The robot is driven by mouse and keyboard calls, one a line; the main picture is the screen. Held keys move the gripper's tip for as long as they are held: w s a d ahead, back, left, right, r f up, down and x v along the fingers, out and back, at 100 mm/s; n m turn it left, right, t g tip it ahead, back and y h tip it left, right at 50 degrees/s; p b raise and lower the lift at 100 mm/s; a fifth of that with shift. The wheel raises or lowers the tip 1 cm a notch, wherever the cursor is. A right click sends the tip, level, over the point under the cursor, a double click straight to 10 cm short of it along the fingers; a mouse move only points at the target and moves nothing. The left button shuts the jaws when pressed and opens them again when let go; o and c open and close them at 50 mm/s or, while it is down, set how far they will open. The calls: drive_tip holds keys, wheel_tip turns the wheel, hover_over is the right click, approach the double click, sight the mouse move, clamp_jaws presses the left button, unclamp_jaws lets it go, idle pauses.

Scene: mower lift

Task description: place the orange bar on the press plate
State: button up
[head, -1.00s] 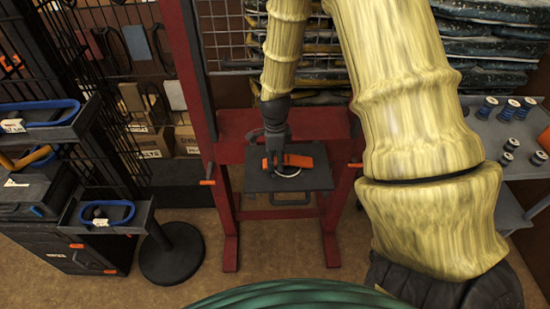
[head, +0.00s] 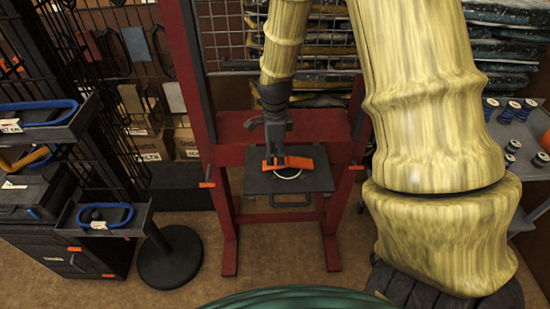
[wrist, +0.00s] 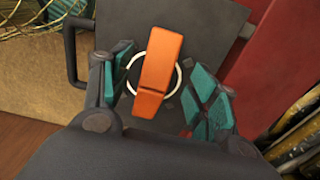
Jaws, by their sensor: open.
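The orange bar (head: 304,163) lies on the dark press plate (head: 318,183), across a white ring mark. In the wrist view the bar (wrist: 160,70) crosses over the white ring (wrist: 178,78) on the press plate (wrist: 212,28), with part of the ring showing on both sides. My gripper (head: 273,160) is above the plate at the bar. In the wrist view my gripper (wrist: 165,95) is open, its teal-padded fingers on either side of the bar with visible gaps. Whether the bar lies fully flat is hard to tell.
The red press frame (head: 205,110) stands around the plate, with uprights left and right. A dark handle (wrist: 72,45) sticks out at the plate's edge. A cart with blue-rimmed trays (head: 105,215) and a round black base (head: 170,257) are at left. Spools (head: 510,110) stand on a shelf at right.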

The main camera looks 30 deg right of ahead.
sight(275, 163)
wheel_tip(275, 163, up, 8)
drive_tip(key=b, duration=0.1)
drive_tip(key=shift+f+b, duration=0.25)
drive_tip(key=shift+b, duration=0.1)
idle(0.3)
